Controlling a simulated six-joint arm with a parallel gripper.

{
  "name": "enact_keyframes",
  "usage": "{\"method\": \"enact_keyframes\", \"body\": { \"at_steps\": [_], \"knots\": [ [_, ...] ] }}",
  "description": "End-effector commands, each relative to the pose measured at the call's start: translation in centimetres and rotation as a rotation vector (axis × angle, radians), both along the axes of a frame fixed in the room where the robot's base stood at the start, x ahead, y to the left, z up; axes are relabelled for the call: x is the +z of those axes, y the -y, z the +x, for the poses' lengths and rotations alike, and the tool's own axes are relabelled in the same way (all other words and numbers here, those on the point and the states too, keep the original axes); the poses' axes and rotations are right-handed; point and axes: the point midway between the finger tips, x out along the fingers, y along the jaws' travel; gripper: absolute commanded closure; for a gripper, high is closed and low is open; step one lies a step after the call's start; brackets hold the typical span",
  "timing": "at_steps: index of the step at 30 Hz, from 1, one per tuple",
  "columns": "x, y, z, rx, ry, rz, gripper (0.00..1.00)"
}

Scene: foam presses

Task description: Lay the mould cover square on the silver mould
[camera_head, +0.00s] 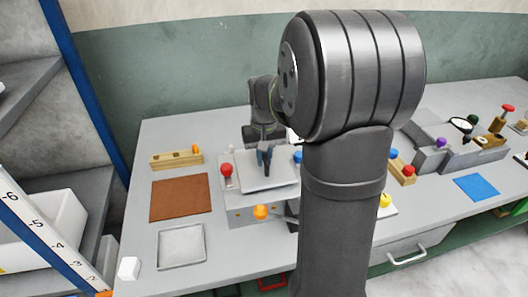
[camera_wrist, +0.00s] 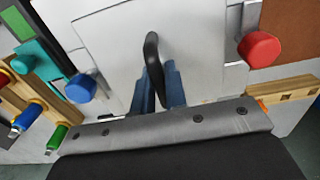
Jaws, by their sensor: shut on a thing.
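The mould cover (camera_head: 254,184) is a flat light-grey plate with an upright black handle (camera_wrist: 151,48). My gripper (camera_head: 265,160) is shut on this handle, with blue fingertips on either side of it in the wrist view (camera_wrist: 162,88). The cover lies over the top of a silver box-shaped mould (camera_head: 242,216), between a red knob (camera_head: 226,170) and a blue knob (camera_head: 298,157). Whether it touches the mould or hovers just above, I cannot tell. The cover hides the inside of the mould. My arm hides its right side in the head view.
An orange knob (camera_head: 261,212) stands out at the mould's front. A brown mat (camera_head: 180,199) and a shallow silver tray (camera_head: 181,262) lie to the left. A wooden block (camera_head: 176,160) stands behind the mat. More fixtures and a blue mat (camera_head: 476,187) are at right.

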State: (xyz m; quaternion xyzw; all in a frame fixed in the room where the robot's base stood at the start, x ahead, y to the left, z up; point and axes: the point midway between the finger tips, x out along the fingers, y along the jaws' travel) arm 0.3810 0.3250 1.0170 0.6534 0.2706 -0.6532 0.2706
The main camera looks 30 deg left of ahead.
Motion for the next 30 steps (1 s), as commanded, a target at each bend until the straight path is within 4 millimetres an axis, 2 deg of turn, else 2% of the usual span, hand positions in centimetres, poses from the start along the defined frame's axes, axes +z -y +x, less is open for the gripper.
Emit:
{"method": "enact_keyframes", "body": {
  "at_steps": [30],
  "knots": [
    [-1.1,0.0,0.0,0.000,0.000,0.000,1.00]
  ]
}}
